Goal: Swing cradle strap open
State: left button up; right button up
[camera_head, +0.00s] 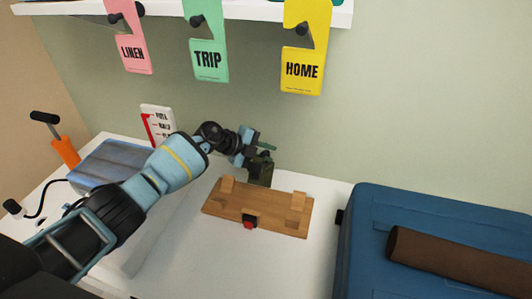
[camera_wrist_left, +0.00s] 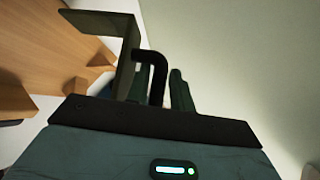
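The wooden cradle (camera_head: 270,212) lies on the white top, with raised blocks at its back edge and a small dark catch with a red part (camera_head: 249,222) at its front edge. The dark olive strap (camera_head: 260,171) stands up at the cradle's back edge, swung up off the wood. In the left wrist view, the strap (camera_wrist_left: 95,17) is an angled plate with a black hooked handle (camera_wrist_left: 152,62). My left gripper (camera_head: 262,150) is at the strap's upper end; its fingers (camera_wrist_left: 163,88) are close together around the handle. Contact is partly hidden. My right gripper is not in view.
A blue case (camera_head: 430,215) with a brown roll (camera_head: 460,262) stands at the right. A blue-grey folded item (camera_head: 105,160) and an orange-handled tool (camera_head: 65,150) are at the left. Pink, green and yellow tags (camera_head: 306,70) hang from the shelf above.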

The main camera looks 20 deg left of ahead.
pick_arm(q)
jog(key=p+v, duration=0.2)
jog(key=v, duration=0.6)
jog(key=shift+d, duration=0.1)
